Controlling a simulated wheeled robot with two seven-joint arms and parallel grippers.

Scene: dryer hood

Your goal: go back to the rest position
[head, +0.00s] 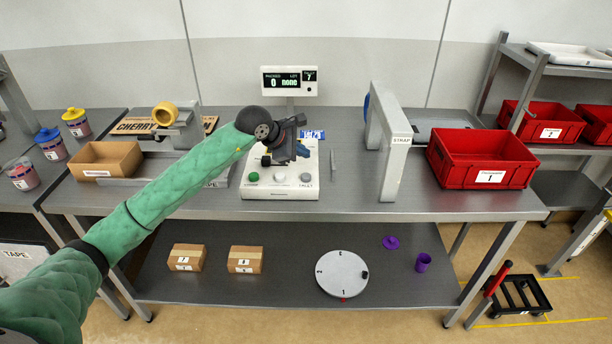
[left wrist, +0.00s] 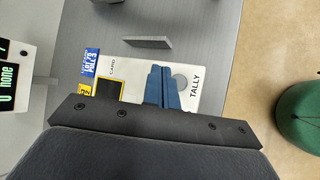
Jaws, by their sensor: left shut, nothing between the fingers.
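My left arm, in a green sleeve, reaches in from the lower left of the head view. Its gripper (head: 303,152) hangs over the white tally machine (head: 281,188) at the middle of the table. The gripper's blue fingers (left wrist: 162,88) are together and empty in the left wrist view, in front of the machine's white top panel (left wrist: 193,76) marked TALLY and CARD. Whether the fingertips touch the panel, I cannot tell. My right gripper is in neither view.
A display (head: 289,81) stands behind the machine. A grey strap arch (head: 396,150) and a red crate (head: 480,160) stand to the right. An open cardboard box (head: 106,158) and a tape roll (head: 165,114) are at left. A round dial (head: 341,272) and small boxes sit on the lower shelf.

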